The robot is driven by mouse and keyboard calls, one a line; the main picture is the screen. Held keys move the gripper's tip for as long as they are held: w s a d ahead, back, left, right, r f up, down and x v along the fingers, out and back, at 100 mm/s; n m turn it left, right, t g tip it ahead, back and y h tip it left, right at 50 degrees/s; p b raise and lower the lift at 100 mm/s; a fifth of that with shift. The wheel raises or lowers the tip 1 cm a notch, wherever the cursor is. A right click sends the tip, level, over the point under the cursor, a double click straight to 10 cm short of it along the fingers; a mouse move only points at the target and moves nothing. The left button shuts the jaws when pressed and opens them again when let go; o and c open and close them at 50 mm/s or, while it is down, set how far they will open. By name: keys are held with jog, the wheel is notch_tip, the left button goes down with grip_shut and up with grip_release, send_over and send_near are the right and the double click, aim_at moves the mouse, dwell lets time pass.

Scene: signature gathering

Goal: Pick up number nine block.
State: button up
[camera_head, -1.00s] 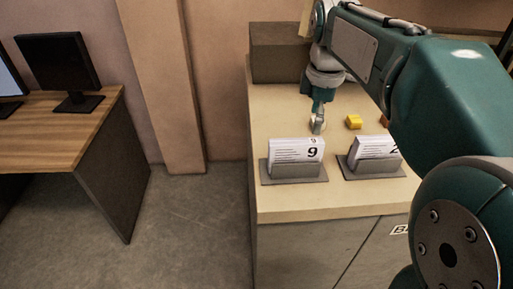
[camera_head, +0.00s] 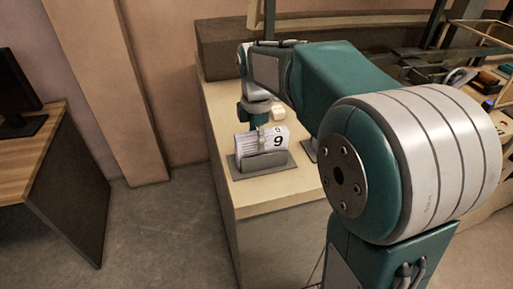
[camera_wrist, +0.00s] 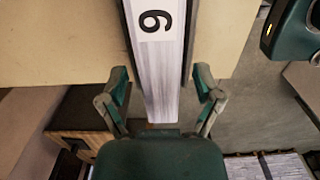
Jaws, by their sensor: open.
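The number nine block (camera_head: 279,139) is a white card-like block with a black 9, standing in a grey holder (camera_head: 245,170) near the front left of the counter. In the wrist view the block (camera_wrist: 155,60) runs up the middle with its 9 turned on its side. My gripper (camera_head: 262,131) points down at the block from above. In the wrist view my gripper (camera_wrist: 162,82) is open, one finger on each side of the block, with gaps visible. The block still sits in its holder. I cannot tell the exact height of the fingertips.
The pale counter (camera_head: 275,192) has a grey box (camera_head: 220,60) at its back. A pale yellow small block (camera_head: 278,113) lies behind the number block. My arm hides much of the counter's right side. A wooden desk (camera_head: 30,165) with a monitor stands at left.

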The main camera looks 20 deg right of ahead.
jog(key=shift+d+f, duration=0.35)
jog(key=shift+f, duration=0.25)
jog(key=shift+d+f, duration=0.2)
jog(key=shift+d, duration=0.45)
jog(key=shift+a, duration=0.3)
jog(key=c, duration=0.9)
jog(key=shift+a, duration=0.2)
grip_shut()
jog(key=shift+a, duration=0.15)
